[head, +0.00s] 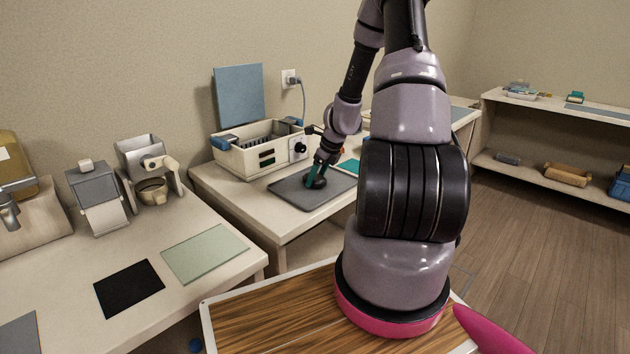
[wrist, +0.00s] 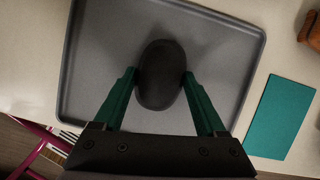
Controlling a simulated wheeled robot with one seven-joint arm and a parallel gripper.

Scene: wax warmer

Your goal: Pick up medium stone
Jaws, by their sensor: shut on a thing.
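A dark, smooth oval stone (wrist: 161,72) is between the two green fingers of my gripper (wrist: 160,84) in the wrist view. The fingers touch it on its left and right sides, and my gripper is shut on it. Below the stone is a grey tray (wrist: 88,60) with a raised rim. In the head view my gripper (head: 314,181) is low over the same tray (head: 288,190), and the stone shows as a dark shape at the fingertips. I cannot tell whether the stone touches the tray.
The wax warmer (head: 243,152) with its lid (head: 239,95) raised stands behind the tray. A teal mat (wrist: 282,117) lies right of the tray. A wooden thing (wrist: 312,30) is at the wrist view's upper right. The counter at left holds dispensers and mats.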

